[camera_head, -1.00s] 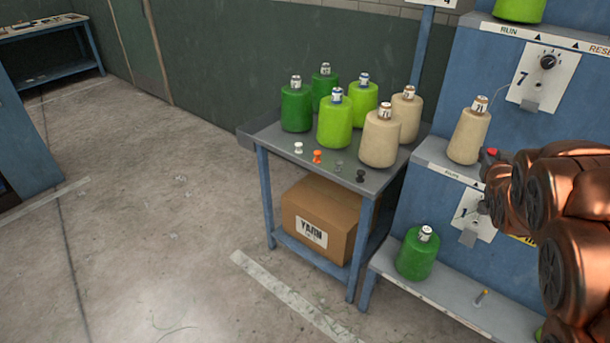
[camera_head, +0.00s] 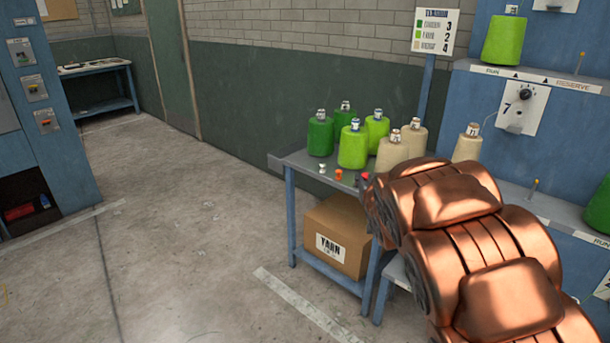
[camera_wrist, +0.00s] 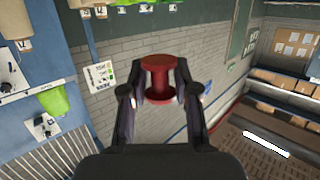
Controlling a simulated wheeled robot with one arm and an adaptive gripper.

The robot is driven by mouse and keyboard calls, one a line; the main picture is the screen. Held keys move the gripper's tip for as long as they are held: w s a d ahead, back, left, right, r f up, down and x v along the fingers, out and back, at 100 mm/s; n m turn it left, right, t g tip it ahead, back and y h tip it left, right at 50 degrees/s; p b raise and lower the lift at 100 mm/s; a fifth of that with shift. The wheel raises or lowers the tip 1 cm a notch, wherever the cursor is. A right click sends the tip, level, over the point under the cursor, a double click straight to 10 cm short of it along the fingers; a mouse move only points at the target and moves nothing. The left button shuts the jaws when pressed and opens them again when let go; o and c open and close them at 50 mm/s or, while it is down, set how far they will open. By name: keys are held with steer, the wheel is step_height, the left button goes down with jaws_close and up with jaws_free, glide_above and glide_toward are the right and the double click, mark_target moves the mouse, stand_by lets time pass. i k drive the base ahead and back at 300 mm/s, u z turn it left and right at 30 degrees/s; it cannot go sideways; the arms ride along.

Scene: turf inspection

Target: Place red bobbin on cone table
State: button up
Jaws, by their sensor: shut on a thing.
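The red bobbin (camera_wrist: 158,80) is held between the two fingers of my gripper (camera_wrist: 158,86) in the wrist view, raised clear of any surface there. In the head view a small red piece, apparently the same bobbin (camera_head: 365,177), shows at the tip of my arm, in front of the cone table's right part. My gripper is mostly hidden by my arm there. The cone table (camera_head: 291,160) is grey-topped with blue legs. It bears dark green, light green and beige cones at the back, and a white bobbin (camera_head: 321,168) and an orange bobbin (camera_head: 338,174) near its front.
A carton marked YARN (camera_head: 337,234) sits on the table's lower shelf. A sign (camera_head: 435,32) stands on a post behind the table. The blue machine (camera_head: 465,100) with cones on its ledges stands at the right. The floor left of the table is clear.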

mark_target(294, 159)
steer(key=u, duration=0.85)
steer(key=i, duration=0.95)
steer(key=u, duration=1.05)
steer(key=i, duration=1.5)
steer(key=z, duration=0.8)
steer(key=i, duration=1.1)
steer(key=z, duration=1.1)
steer(key=i, duration=0.2)
steer(key=z, duration=0.15)
